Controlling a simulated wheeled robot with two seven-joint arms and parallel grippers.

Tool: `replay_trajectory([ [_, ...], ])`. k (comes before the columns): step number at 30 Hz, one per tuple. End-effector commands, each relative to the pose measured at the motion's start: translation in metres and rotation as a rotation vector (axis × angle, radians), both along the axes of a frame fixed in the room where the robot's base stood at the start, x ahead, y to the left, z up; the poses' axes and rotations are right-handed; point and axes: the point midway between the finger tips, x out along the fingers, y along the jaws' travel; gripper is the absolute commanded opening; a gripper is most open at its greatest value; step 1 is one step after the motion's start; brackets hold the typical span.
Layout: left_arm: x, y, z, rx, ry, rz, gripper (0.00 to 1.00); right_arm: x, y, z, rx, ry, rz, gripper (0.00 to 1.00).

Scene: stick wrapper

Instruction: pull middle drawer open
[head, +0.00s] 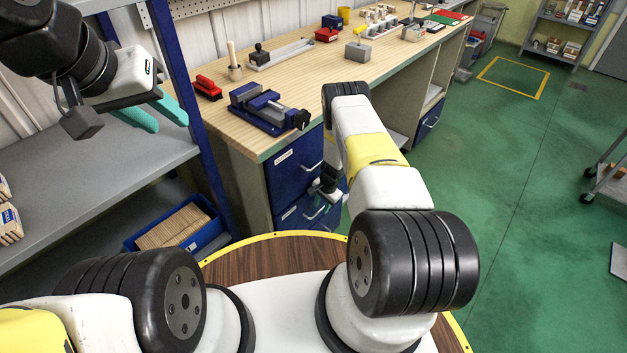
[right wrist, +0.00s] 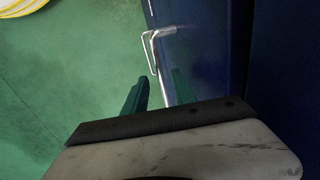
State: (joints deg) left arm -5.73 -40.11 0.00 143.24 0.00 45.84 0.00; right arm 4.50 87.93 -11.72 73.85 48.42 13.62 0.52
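The blue drawer cabinet (head: 292,172) stands under the workbench. Its top drawer has a silver handle (head: 313,167), and the drawer below has another handle (head: 317,212). Both drawer fronts look closed. My right gripper (head: 328,192) is beside these fronts, partly hidden by my right arm. In the right wrist view a silver handle (right wrist: 153,52) on a blue front runs down between my two green fingers, which stand apart on either side of it. I cannot tell which drawer this handle belongs to. My left gripper (head: 153,115) is open and empty by the grey shelf.
A blue vise (head: 265,108) and a red stapler-like tool (head: 207,88) sit on the wooden workbench (head: 310,75). A grey shelf rack (head: 90,150) is at left, with a blue bin (head: 180,228) low on it. Green floor (head: 520,180) is open to the right.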

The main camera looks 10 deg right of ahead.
Motion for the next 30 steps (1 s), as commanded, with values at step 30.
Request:
replay_trajectory([
  [30,0.0000,0.0000,0.0000,0.000,0.000,0.000,0.36,0.0020,0.0015,-0.0121,0.000,0.000,0.000,0.00],
])
